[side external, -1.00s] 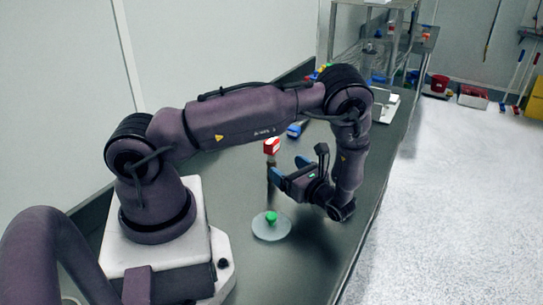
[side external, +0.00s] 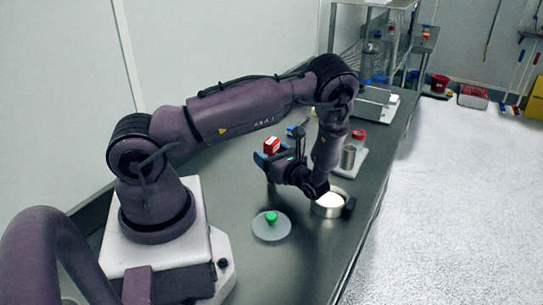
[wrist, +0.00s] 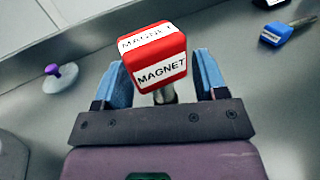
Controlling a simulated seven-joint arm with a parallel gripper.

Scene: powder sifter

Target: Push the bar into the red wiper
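A bar with a red block head labelled MAGNET (side external: 271,146) stands on the table, its head up. In the wrist view the red head (wrist: 157,58) is between my fingers, and a short grey shaft (wrist: 165,95) shows below it. My gripper (wrist: 162,82) is open, with blue fingers on either side of the bar and gaps beside the shaft. In the side view my gripper (side external: 265,165) is at the bar, low over the table. A red-topped piece (side external: 358,134) stands on a white base to the right; I cannot tell if it is the red wiper.
A metal cup (side external: 348,157) stands on the white base. A round pan (side external: 329,203) with a dark handle sits near the table's right edge. A disc with a green knob (side external: 271,218) lies in front. A blue-handled tool (wrist: 277,33) lies in the wrist view's upper right.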

